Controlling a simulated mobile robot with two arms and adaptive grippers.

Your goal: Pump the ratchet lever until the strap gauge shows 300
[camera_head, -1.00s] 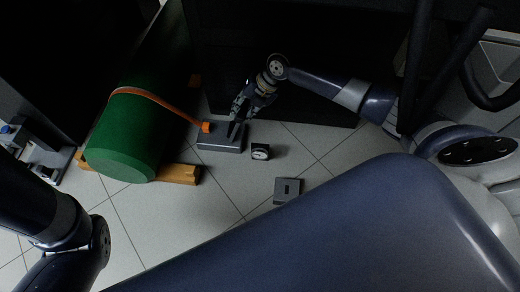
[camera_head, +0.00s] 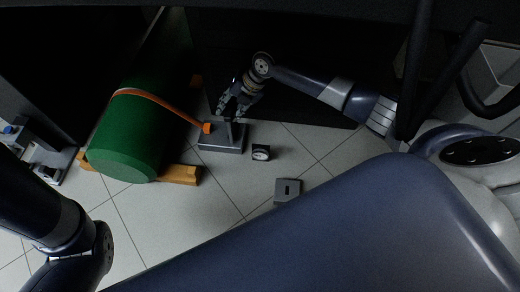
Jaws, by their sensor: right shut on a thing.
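The ratchet (camera_head: 222,146) is a grey block on the tiled floor, with an orange strap (camera_head: 160,99) running to it from a large green cylinder (camera_head: 125,140). The dark ratchet lever (camera_head: 229,132) stands up from the block. My right gripper (camera_head: 231,114) is above the block, shut on the lever's upper part; its fingers hide much of the lever. The strap gauge (camera_head: 261,153) is a small dark box with a pale dial, just right of the ratchet; its reading is too small to tell. My left arm shows at lower left, but its gripper is out of view.
The cylinder rests on wooden beams (camera_head: 180,175). A small grey plate with a dark slot (camera_head: 288,190) lies on the floor to the lower right. A dark panel stands behind the ratchet. The tiles in front of the ratchet are clear.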

